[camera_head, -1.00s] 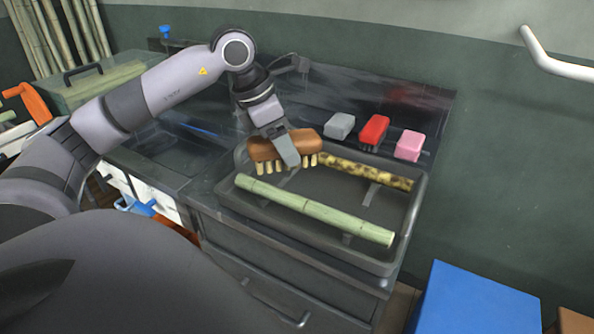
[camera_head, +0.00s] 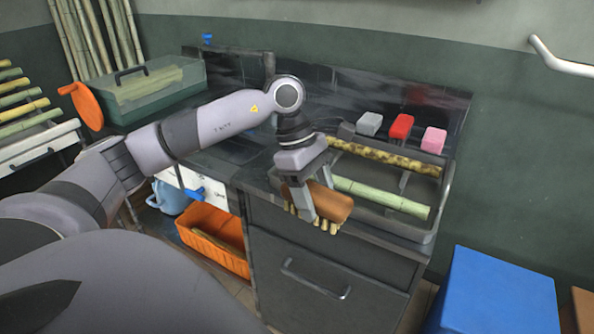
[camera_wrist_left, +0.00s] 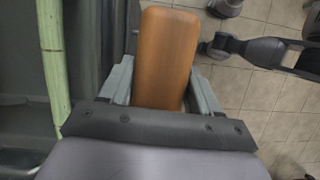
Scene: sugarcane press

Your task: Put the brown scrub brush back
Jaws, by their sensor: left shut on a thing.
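The brown scrub brush (camera_head: 328,202) has a brown back and pale bristles pointing down. My left gripper (camera_head: 308,205) is shut on it and holds it in the air at the front edge of the counter, left of and in front of the tray. In the left wrist view the brush back (camera_wrist_left: 167,55) lies between the two fingers (camera_wrist_left: 160,88). The dark grey tray (camera_head: 436,215) holds a green cane (camera_head: 385,196) and a spotted yellow-brown cane (camera_head: 390,156). My right gripper is in neither view.
An orange crate (camera_head: 212,240) is below on the left. A blue box (camera_head: 495,295) stands at front right.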

